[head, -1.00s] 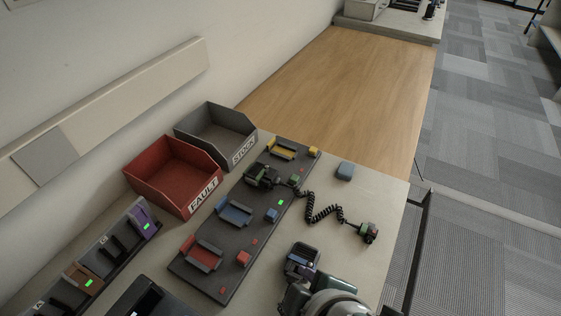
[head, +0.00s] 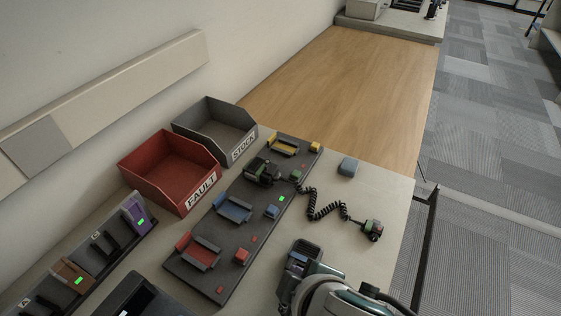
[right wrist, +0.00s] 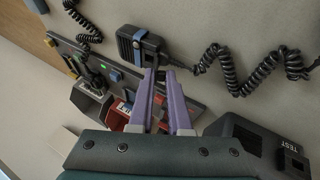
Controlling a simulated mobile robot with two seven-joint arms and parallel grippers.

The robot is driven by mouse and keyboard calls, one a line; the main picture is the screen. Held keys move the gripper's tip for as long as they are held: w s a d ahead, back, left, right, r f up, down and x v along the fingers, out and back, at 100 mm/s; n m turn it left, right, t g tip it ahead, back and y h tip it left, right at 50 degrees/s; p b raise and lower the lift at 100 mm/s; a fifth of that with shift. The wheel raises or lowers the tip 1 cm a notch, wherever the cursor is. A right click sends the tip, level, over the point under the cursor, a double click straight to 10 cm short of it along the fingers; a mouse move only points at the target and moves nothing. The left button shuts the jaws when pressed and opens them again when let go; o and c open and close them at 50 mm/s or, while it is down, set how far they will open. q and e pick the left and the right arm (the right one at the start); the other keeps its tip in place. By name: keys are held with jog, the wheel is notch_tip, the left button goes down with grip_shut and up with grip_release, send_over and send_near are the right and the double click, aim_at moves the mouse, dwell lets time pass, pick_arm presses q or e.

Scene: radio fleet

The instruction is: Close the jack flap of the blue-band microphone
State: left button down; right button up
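The blue-band microphone (right wrist: 140,46) is a dark handset with a blue band, lying on the grey bench in the right wrist view. Its black coiled cord (right wrist: 245,78) runs off to the right. I cannot make out its jack flap or the flap's state. My right gripper (right wrist: 160,72) has two purple fingers with a narrow gap and nothing visible between them. In the picture, its fingertips are just below the microphone; I cannot tell whether they touch it. In the head view my right arm covers the lower middle of the bench. My left gripper is not in view.
A dark board (head: 205,275) carries yellow, blue and red holders and a green-marked radio (head: 262,171). A red FAULT bin (head: 135,178) and grey STOCK bin (head: 190,133) stand by the wall. A TEST box (right wrist: 255,145) is near.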

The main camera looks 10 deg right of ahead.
grip_shut()
